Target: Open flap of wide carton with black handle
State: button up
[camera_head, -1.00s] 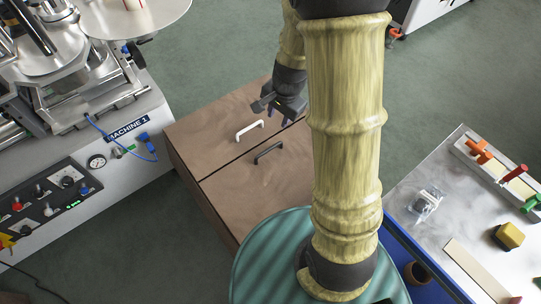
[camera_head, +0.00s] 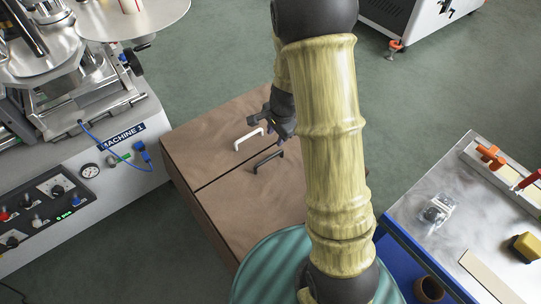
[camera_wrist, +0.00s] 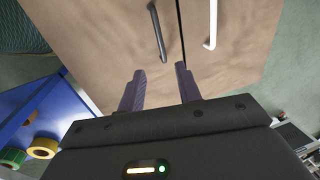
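The wide brown carton (camera_head: 235,200) stands on the floor, its top split by a seam into two flaps. The near flap bears a black handle (camera_head: 268,160) and the far flap a white handle (camera_head: 248,138). My gripper (camera_head: 270,122) is above the carton, close to both handles. In the wrist view my gripper (camera_wrist: 161,82) has its two fingers apart with nothing between them. The black handle (camera_wrist: 157,33) lies ahead of the fingertips, and the white handle (camera_wrist: 211,25) is to its right across the seam. Both flaps look shut.
The labelling machine (camera_head: 105,165) stands left of the carton. A workbench (camera_head: 430,240) with a blue side and small items is at the right. It also shows at the left in the wrist view. Green floor is free behind the carton.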

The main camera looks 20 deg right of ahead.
aim_at(270, 157)
jog(key=w+f+b, duration=0.1)
jog(key=f, duration=0.3)
jog(key=f+b, duration=0.1)
jog(key=f, duration=0.4)
jog(key=w+a+f+b, duration=0.1)
jog(key=f, duration=0.4)
jog(key=shift+w+b, duration=0.3)
jog(key=shift+b, duration=0.05)
jog(key=shift+r, duration=0.1)
grip_shut()
